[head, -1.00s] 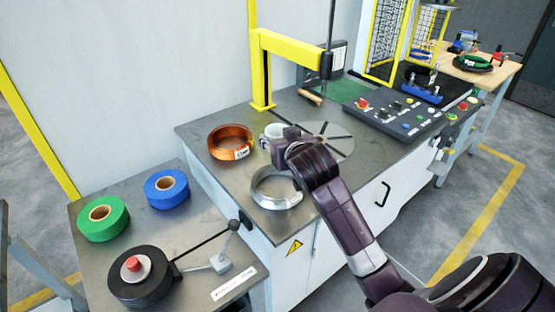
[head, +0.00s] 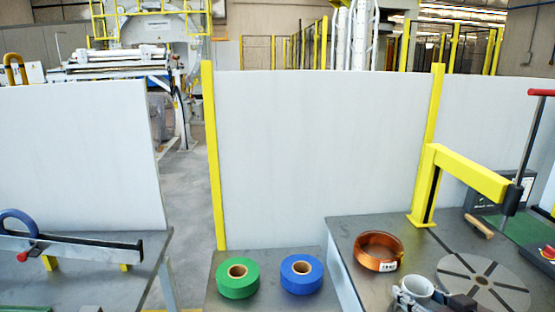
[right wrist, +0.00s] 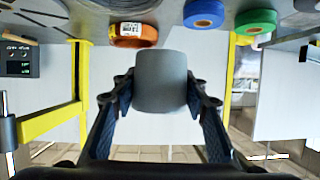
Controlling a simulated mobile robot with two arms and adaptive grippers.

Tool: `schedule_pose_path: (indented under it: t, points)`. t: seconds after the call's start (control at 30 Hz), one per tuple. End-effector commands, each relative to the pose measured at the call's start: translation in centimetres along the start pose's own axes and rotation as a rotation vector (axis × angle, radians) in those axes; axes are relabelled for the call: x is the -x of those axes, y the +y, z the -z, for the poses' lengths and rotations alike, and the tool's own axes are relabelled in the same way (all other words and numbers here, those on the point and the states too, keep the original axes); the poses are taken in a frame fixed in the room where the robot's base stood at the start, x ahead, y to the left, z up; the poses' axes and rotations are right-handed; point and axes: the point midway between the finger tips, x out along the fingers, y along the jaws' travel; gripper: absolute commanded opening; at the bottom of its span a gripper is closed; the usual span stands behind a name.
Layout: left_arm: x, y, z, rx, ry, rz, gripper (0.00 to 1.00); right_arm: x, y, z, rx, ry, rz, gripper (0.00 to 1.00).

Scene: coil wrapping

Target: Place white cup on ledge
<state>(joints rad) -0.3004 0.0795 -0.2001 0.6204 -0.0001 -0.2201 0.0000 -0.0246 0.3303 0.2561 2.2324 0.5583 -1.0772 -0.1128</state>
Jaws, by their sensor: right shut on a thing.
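The white cup (head: 420,287) shows at the bottom of the head view, in front of the copper coil. My right gripper (head: 411,299) is shut on it. In the right wrist view the cup (right wrist: 160,82) looks grey in shade and sits between the two fingers of my right gripper (right wrist: 160,88), which press on its sides. How far the cup is above the table is hard to tell. No part in view is plainly marked as the ledge. My left gripper is not in view.
The copper coil (head: 378,250) lies on the grey worktable (head: 345,236) near a round slotted plate (head: 490,280). A yellow arm post (head: 465,172) stands behind. Green (head: 238,278) and blue (head: 301,274) rolls sit on a lower table to the left. White panels (head: 320,150) close off the back.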

Motion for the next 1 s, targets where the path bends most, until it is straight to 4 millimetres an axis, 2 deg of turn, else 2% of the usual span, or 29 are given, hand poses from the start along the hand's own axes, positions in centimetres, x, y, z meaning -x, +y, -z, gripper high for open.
schedule_pose_path:
  t: [0.03,0.27,0.4,0.6,0.8,1.0]
  points:
    - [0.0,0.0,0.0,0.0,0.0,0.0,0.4,0.4,-0.8,-0.9,0.016,-0.004,0.046,0.17]
    - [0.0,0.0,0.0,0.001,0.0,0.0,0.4,3.0,-5.2,-3.2,0.115,-0.003,0.279,0.17]
    - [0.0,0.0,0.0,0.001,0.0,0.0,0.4,5.6,-8.2,-4.2,0.185,-0.003,0.442,0.17]
    - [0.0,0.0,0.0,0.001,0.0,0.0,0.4,9.8,-11.9,-4.5,0.273,-0.002,0.643,0.17]
    - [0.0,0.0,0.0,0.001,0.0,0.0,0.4,12.2,-13.6,-4.3,0.309,-0.002,0.735,0.17]
    - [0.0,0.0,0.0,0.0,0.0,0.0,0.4,12.6,-13.8,-4.3,0.312,-0.005,0.75,0.17]
